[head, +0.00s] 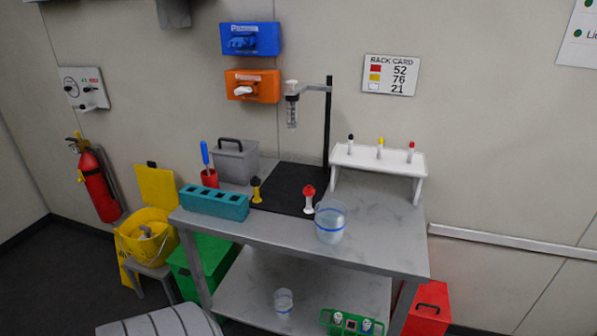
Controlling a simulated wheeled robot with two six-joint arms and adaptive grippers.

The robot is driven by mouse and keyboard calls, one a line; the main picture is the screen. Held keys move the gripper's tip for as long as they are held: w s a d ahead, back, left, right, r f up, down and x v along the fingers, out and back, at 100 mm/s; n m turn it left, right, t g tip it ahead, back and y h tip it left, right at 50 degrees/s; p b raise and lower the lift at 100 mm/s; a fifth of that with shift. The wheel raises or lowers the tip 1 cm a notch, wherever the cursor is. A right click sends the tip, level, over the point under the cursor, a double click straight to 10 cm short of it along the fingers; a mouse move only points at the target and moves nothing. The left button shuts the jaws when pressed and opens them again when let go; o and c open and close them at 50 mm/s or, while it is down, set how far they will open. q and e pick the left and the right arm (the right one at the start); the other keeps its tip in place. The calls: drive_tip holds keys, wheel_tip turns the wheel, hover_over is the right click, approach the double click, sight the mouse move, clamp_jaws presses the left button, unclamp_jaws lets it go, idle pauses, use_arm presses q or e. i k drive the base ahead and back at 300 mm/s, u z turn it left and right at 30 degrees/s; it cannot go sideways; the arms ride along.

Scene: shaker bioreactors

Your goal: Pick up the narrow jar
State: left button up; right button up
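Two clear jars show. One jar (331,223) with a blue band stands on the grey bench top (385,245) near its front right edge and looks part filled with pale liquid. A smaller, narrower-looking clear jar (284,302) stands on the bench's lower shelf (250,283), near the front. Both look upright, and nothing holds them. Neither of my grippers is in view.
A red-topped vial (308,199) stands just left of the banded jar. A green rack (351,322) sits on the lower shelf, right of the smaller jar.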

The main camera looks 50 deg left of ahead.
sight(282, 297)
drive_tip(key=u, duration=0.6)
drive_tip(key=i, duration=0.75)
drive_tip(key=u, duration=1.2)
drive_tip(key=i, duration=0.2)
drive_tip(key=u, duration=0.15)
